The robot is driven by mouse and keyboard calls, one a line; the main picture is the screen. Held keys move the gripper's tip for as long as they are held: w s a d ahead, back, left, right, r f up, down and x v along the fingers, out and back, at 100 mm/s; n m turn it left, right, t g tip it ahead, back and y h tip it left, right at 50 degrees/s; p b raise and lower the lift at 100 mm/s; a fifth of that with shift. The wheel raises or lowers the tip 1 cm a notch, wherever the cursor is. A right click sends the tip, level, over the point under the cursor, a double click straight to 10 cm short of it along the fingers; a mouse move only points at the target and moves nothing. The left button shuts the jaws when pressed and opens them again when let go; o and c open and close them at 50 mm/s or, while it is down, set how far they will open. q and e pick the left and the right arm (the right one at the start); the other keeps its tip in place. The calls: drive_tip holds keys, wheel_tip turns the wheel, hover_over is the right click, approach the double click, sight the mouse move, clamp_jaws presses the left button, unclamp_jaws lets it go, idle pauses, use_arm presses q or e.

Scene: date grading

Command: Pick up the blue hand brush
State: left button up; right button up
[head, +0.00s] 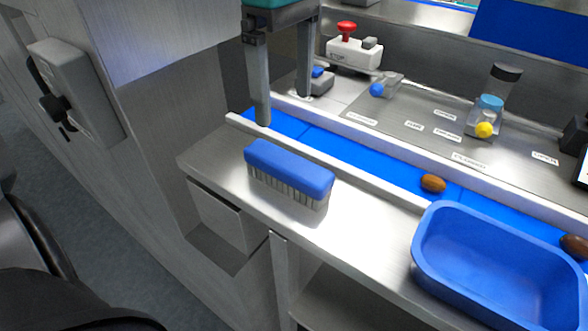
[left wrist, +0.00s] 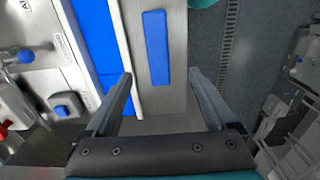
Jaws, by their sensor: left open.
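The blue hand brush (head: 289,168) lies bristles down on the metal ledge in front of the conveyor, its grey bristles showing under the blue back. In the left wrist view the brush (left wrist: 156,47) lies ahead of the fingers, between their lines. My left gripper (head: 283,108) is open and empty, above and behind the brush in the head view, apart from it. In the left wrist view my left gripper (left wrist: 160,85) shows both fingers spread wide. My right gripper is not in view.
A blue tub (head: 427,246) stands to the right on the ledge. The blue conveyor belt (head: 351,156) with brown dates (head: 433,183) runs behind a pale rail (head: 392,188). A device with a red knob (head: 346,28) stands at the back. The ledge around the brush is clear.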

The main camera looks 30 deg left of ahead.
sight(287, 160)
use_arm(q)
wheel_tip(287, 160, down, 8)
drive_tip(key=shift+s+f, duration=0.1)
drive_tip(key=shift+f, duration=0.05)
drive_tip(key=shift+w+a+f+p, duration=0.1)
drive_tip(key=shift+w+f+p, duration=0.15)
drive_tip(key=shift+f, duration=1.1)
drive_tip(key=shift+w+f+p, duration=0.1)
drive_tip(key=shift+f+p, duration=0.1)
drive_tip(key=shift+f, duration=1.1)
clamp_jaws()
